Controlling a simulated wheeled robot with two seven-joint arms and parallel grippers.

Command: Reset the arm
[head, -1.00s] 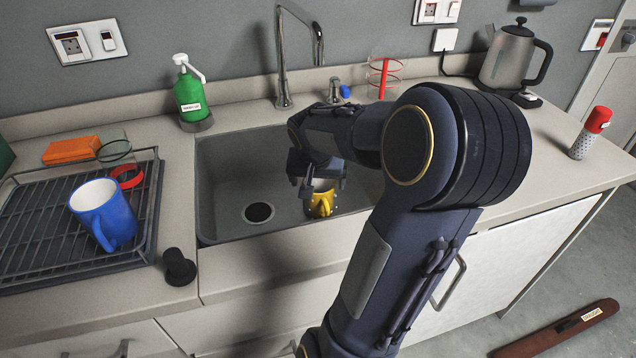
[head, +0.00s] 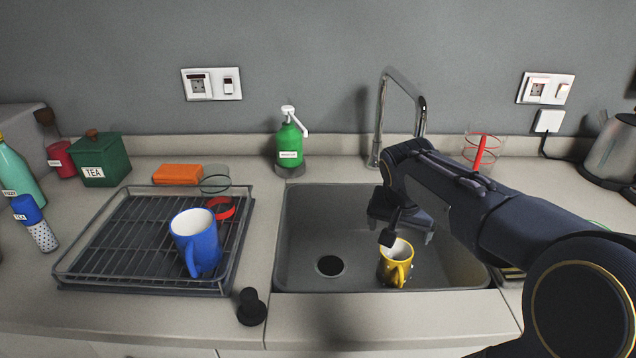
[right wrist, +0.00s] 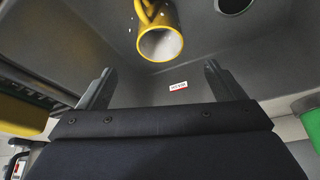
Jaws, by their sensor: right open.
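My right arm comes in from the right in the head view and reaches over the sink. My right gripper (head: 408,238) is over the sink basin, close to the yellow mug. In the right wrist view the two fingers of the gripper (right wrist: 158,88) stand wide apart with nothing between them. The yellow mug (head: 393,265) stands in the right part of the sink. It also shows beyond the fingers in the right wrist view (right wrist: 160,40), apart from them. My left gripper is not in view.
The steel sink (head: 310,225) has a tall tap (head: 380,120) behind it. A dish rack (head: 110,240) on the left holds a blue mug (head: 196,245). A green soap bottle (head: 290,145) stands behind the sink. A black stopper (head: 251,308) stands at the counter's front. A kettle (head: 612,150) is far right.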

